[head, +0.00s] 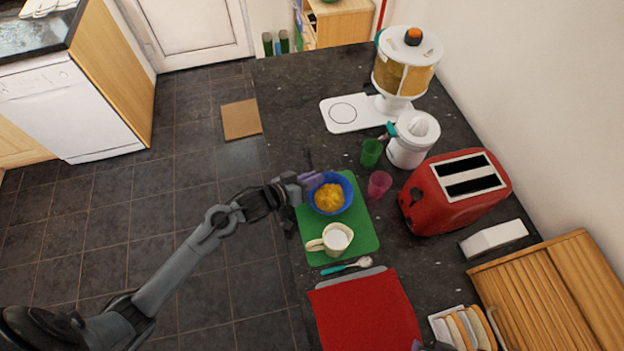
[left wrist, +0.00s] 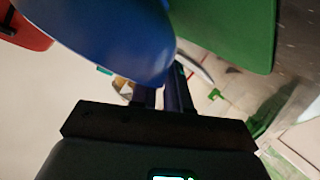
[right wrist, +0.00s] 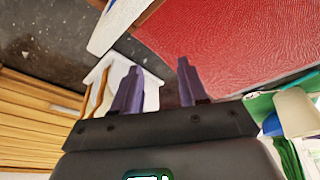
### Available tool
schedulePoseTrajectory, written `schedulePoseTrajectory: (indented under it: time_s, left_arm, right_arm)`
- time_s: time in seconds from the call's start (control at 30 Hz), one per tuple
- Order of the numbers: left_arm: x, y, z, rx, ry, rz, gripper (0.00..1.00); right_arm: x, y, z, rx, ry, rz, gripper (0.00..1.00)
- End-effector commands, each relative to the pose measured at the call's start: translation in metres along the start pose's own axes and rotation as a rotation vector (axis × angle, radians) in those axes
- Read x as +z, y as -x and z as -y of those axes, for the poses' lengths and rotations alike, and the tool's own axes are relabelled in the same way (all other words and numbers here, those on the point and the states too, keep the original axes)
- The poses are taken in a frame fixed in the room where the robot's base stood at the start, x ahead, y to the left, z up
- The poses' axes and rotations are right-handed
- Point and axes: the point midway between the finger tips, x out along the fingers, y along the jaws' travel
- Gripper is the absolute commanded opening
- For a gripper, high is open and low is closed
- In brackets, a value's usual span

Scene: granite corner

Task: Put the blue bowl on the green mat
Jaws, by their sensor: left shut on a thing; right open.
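The blue bowl (head: 345,183) with yellow food in it is over the upper part of the green mat (head: 367,238) in the head view. My left gripper (head: 312,181) is shut on the bowl's left rim. The bowl (left wrist: 110,35) fills much of the left wrist view, and the mat (left wrist: 230,25) shows to its right. I cannot tell whether the bowl touches the mat. My right gripper (right wrist: 158,88) is open and empty, near the red cloth (right wrist: 235,40) and the bread plate (right wrist: 150,98) in the right wrist view.
A cream jug (head: 336,238) stands on the lower part of the mat. A pink cup (head: 379,184) and a green cup (head: 371,152) stand close to the bowl. A red toaster (head: 455,192) is to the right. A spoon (head: 347,266) lies below the mat.

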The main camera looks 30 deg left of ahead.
Motion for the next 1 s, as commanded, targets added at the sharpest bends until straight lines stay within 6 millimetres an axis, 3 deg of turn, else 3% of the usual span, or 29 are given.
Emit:
schedulePoseTrajectory:
  time_s: [0.23, 0.27, 0.43, 0.8, 1.0]
  left_arm:
    - [0.003, -0.002, 0.001, 0.001, 0.001, -0.002, 0.0]
    - [0.003, -0.001, 0.001, 0.001, 0.001, 0.0, 0.19]
    - [0.003, -0.001, 0.001, 0.001, 0.0, 0.0, 0.42]
    - [-0.001, 0.0, 0.0, 0.0, -0.001, -0.001, 0.42]
    - [0.002, 0.023, 0.001, -0.001, 0.0, 0.001, 0.42]
  right_arm:
    - [0.0, 0.0, 0.0, 0.0, 0.0, -0.001, 0.43]
    - [0.0, 0.0, 0.0, 0.0, 0.0, -0.001, 0.43]
    - [0.0, 0.0, 0.0, 0.001, 0.001, -0.001, 0.43]
    - [0.0, 0.001, -0.002, 0.007, 0.009, 0.0, 0.43]
    - [0.001, -0.002, -0.002, 0.007, 0.009, -0.001, 0.43]
